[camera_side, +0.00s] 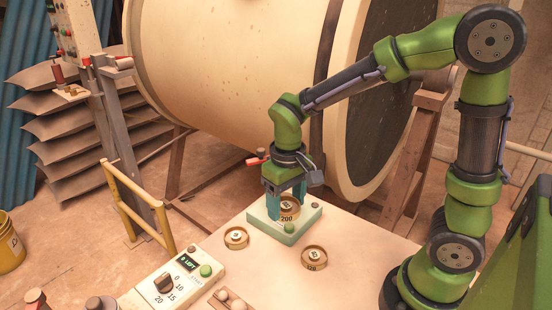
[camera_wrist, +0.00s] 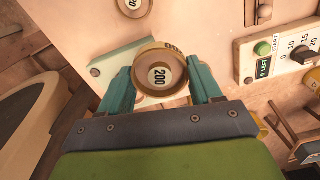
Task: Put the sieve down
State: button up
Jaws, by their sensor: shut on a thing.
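A round brass sieve marked 200 (camera_side: 289,214) is between the fingers of my gripper (camera_side: 287,198), over the pale green square plate (camera_side: 262,228) on the table. My gripper points down and its teal fingers are shut on the sieve's two sides. In the wrist view the sieve (camera_wrist: 160,76) looks level between the fingertips (camera_wrist: 160,84), and the plate (camera_wrist: 112,66) shows behind it. The sieve is at or just above the plate; I cannot tell whether it touches. Part of its rim is hidden by the fingers.
Two more brass sieves stand on the table, one left (camera_side: 236,238) and one right (camera_side: 314,258) of the plate's front. A control box (camera_side: 176,284) with a dial, green button and display is at the front left. A large drum (camera_side: 235,70) stands behind.

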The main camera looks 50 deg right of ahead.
jog(key=s+d+n, duration=0.4)
jog(key=s+d, duration=0.3)
jog(key=s, duration=0.2)
jog(key=w, duration=0.5)
jog(key=w+d+f, duration=0.1)
jog(key=w, duration=0.9)
jog(key=shift+w+d+f, duration=0.3)
jog(key=shift+w+d, duration=0.05)
jog(key=shift+d, duration=0.05)
jog(key=shift+w+f, duration=0.1)
jog(key=shift+f, duration=1.65)
jog(key=shift+f, duration=0.15)
jog(key=o, duration=1.1)
